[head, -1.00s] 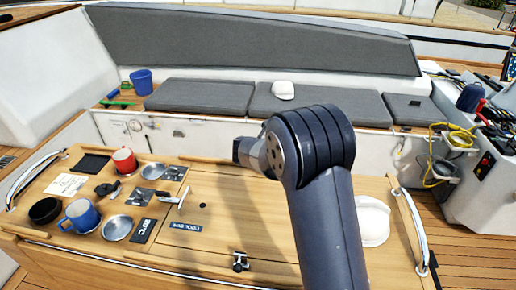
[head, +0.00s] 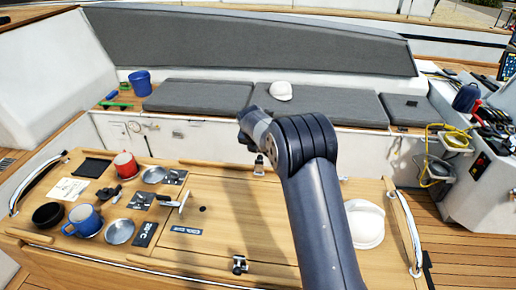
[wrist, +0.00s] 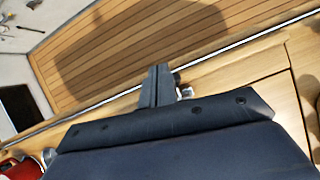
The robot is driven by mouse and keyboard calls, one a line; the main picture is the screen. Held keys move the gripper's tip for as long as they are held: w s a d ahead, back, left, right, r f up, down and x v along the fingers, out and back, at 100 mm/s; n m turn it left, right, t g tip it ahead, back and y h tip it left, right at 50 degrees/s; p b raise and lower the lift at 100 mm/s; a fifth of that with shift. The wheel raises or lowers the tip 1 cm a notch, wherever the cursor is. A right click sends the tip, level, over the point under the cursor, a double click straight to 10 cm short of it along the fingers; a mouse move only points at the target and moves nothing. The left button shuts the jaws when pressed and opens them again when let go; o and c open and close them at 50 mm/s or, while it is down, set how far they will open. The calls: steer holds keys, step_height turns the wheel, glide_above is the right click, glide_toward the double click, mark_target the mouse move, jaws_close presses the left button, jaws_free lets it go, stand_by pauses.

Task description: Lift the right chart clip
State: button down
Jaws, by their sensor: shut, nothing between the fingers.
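Two small metal clips show on the wooden table in the head view: one at its far edge (head: 259,166), one near its front edge (head: 239,264). I cannot tell for sure which is the right chart clip. My gripper (head: 243,132) shows in the head view up and left of the far clip, its tips partly hidden. In the wrist view my gripper (wrist: 159,72) is shut and empty, its two dark fingers together. A shiny metal piece (wrist: 185,91), likely the far clip, shows just right of the fingers, partly hidden behind my wrist.
A T-shaped handle (head: 179,202), red mug (head: 125,165), blue mug (head: 84,219) and metal dishes stand on the table's left. A white domed object (head: 364,224) is right of my arm. A grey-cushioned bench (head: 200,95) lies behind, with teak floor (wrist: 150,50) before it.

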steer(key=shift+w+d+f+g, duration=0.1)
steer(key=shift+w+f+g, duration=0.1)
steer(key=shift+w+g, duration=0.25)
stand_by(0.6)
steer(key=b+v, duration=0.2)
steer(key=v, duration=0.8)
steer(key=shift+r+b, duration=0.3)
steer(key=shift+r, duration=0.1)
steer(key=shift+d+f, duration=0.1)
steer(key=shift+d, duration=0.05)
